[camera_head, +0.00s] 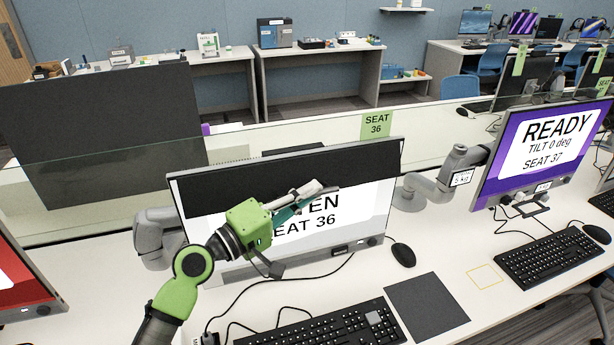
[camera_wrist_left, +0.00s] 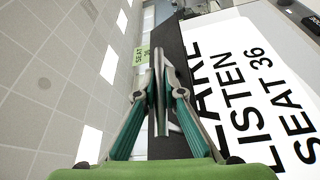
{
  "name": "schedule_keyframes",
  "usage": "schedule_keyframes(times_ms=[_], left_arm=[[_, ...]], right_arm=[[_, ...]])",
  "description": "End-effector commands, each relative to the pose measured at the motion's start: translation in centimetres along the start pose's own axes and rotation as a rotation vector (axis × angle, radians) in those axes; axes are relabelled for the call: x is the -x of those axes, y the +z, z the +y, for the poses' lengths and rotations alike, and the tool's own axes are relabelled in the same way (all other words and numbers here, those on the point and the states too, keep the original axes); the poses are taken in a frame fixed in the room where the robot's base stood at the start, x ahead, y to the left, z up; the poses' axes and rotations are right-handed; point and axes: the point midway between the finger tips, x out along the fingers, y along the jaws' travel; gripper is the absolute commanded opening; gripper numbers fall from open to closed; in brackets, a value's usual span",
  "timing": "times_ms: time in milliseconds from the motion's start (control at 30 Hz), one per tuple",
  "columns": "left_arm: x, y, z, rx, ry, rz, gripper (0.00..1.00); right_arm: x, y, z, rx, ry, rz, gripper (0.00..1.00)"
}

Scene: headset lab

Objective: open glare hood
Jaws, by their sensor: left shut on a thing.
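The glare hood (camera_head: 365,165) is a black panel lying across the upper part of the Seat 36 monitor (camera_head: 350,230), covering the top of its screen. Part of the screen text shows below it. My left gripper (camera_head: 322,188) is at the hood's lower edge, in front of the screen. In the left wrist view the gripper (camera_wrist_left: 159,65) has its fingers drawn together on a thin edge, and the dark hood (camera_wrist_left: 172,42) runs behind them. The fingers partly hide the contact. My right gripper is in neither view.
A keyboard (camera_head: 325,330), a mouse (camera_head: 403,255) and a dark mat (camera_head: 427,305) lie on the desk below. The Seat 37 monitor (camera_head: 545,150) stands to the right. A low glass divider with a green Seat 36 sign (camera_head: 376,125) runs behind.

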Motion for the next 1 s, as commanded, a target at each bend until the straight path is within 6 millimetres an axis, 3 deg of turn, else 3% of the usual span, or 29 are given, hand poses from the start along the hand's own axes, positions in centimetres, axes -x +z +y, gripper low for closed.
schedule_keyframes(times_ms=[33,200,1000], left_arm=[[0.0,0.0,1.0,0.026,-0.010,-0.001,0.00],[0.1,0.2,1.4,0.044,-0.017,-0.001,0.00],[0.2,0.3,2.9,0.040,-0.012,0.003,0.00]], right_arm=[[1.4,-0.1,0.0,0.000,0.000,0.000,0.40],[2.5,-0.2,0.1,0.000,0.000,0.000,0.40],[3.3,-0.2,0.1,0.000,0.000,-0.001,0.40]])
